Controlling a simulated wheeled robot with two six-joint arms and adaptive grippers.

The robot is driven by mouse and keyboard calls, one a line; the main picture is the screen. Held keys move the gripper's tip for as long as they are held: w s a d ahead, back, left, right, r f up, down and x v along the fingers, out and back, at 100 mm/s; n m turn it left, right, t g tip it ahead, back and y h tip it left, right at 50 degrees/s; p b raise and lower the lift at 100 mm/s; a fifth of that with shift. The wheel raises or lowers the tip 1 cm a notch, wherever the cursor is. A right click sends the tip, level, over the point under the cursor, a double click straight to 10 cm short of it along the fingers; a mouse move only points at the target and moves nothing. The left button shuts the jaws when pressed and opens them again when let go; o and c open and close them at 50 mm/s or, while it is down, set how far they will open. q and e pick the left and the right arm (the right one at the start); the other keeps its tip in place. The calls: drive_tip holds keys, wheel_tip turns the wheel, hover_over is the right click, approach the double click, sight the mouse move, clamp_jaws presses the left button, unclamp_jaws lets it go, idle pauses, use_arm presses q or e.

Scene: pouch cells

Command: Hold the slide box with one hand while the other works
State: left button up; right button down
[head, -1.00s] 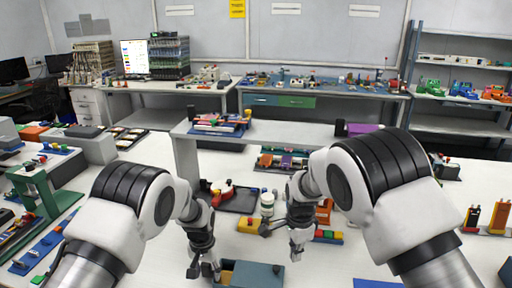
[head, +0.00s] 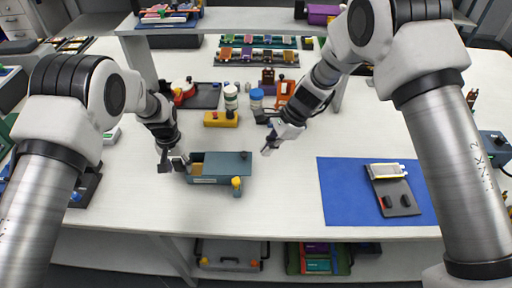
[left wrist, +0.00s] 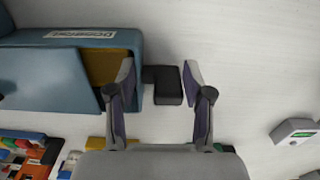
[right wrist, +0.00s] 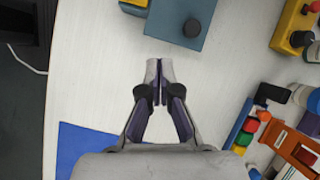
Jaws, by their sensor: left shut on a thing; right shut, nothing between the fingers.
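The slide box (head: 228,160) is a blue-grey box lying on the white table. Its left end is open and shows a brown inside; it also shows in the left wrist view (left wrist: 45,85). My left gripper (head: 172,163) is at that open end, shut on a black tab (left wrist: 163,85) that sticks out there. One finger is beside the box's open edge. My right gripper (head: 268,151) is shut and empty, a little right of the box and apart from it.
A yellow block (head: 221,119), white jar (head: 231,97) and blue-capped jar (head: 256,98) stand behind the box. A blue mat (head: 340,190) with a dark plate (head: 397,197) and pale pouch lies right. The table in front of the box is clear.

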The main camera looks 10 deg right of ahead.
use_arm(q)
drive_tip(key=shift+d, duration=0.25)
use_arm(e)
drive_tip(key=s+d+r+m+t+y, duration=0.1)
drive_tip(key=d+m+t+y, duration=0.15)
drive_tip(key=d+m, duration=0.45)
use_arm(q)
drive_tip(key=shift+a, duration=0.15)
use_arm(e)
drive_tip(key=n, duration=0.1)
approach(247, 159)
drive_tip(key=shift+y, duration=0.35)
wheel_tip(247, 159, down, 4)
drive_tip(key=shift+s+d+f, duration=0.1)
drive_tip(key=shift+d+f, duration=0.05)
drive_tip(key=shift+f, duration=0.05)
drive_tip(key=a, duration=0.1)
drive_tip(key=w+a, duration=0.1)
drive_tip(key=shift+a+r, duration=0.15)
drive_tip(key=shift+a, duration=0.15)
drive_tip(key=shift+w+a, duration=0.15)
drive_tip(key=shift+a, duration=0.25)
